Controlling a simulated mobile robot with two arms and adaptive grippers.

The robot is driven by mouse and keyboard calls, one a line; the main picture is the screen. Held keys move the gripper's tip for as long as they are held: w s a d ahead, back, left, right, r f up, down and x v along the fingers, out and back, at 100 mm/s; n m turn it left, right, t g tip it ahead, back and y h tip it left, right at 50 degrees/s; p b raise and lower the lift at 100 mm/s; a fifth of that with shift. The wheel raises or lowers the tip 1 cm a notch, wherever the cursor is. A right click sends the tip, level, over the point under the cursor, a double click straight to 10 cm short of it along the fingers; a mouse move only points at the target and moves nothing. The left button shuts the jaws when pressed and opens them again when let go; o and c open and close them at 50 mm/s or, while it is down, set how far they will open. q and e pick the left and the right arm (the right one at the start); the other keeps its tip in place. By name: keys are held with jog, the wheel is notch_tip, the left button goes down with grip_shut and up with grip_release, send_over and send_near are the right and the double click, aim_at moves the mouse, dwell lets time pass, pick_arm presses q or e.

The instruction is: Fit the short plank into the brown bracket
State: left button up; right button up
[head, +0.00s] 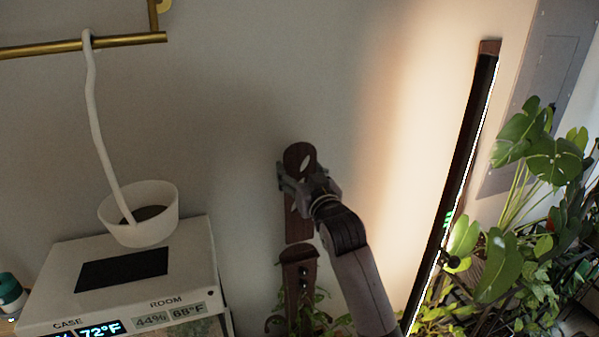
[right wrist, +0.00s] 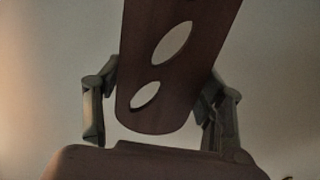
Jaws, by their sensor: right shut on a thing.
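The short plank (head: 298,222) is dark brown, with a rounded top and oval holes. It hangs upright in front of the wall in the head view. My right gripper (head: 298,184) is shut on it near its upper end. In the right wrist view the plank (right wrist: 170,75) shows two oval holes and a rounded end between the fingers (right wrist: 158,112). The brown bracket (head: 298,256) is directly below the plank, with dark spots on its face and curved ends lower down. The plank's lower end is just above the bracket's top; I cannot tell if they touch. My left gripper is out of view.
A white box (head: 190,256) with digital displays stands at left, with a translucent pot (head: 160,226) on it. A brass rail (head: 120,40) is at upper left. A tall lit lamp bar (head: 465,165) and leafy plants (head: 500,265) stand at right. Leaves surround the bracket's lower part.

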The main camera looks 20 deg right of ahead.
jog(key=shift+w+f+b, duration=0.15)
jog(key=shift+f+b, duration=0.35)
jog(key=shift+f, duration=0.2)
jog(key=shift+w+f+b, duration=0.15)
jog(key=shift+f+b, duration=0.3)
jog(key=shift+f, duration=0.2)
notch_tip(320, 180, down, 3)
jog(key=b, duration=0.2)
jog(key=shift+b, duration=0.4)
jog(key=shift+s+f+b, duration=0.1)
jog(key=shift+f+b, duration=2.35)
jog(key=shift+f, duration=0.4)
jog(key=o, duration=1.7)
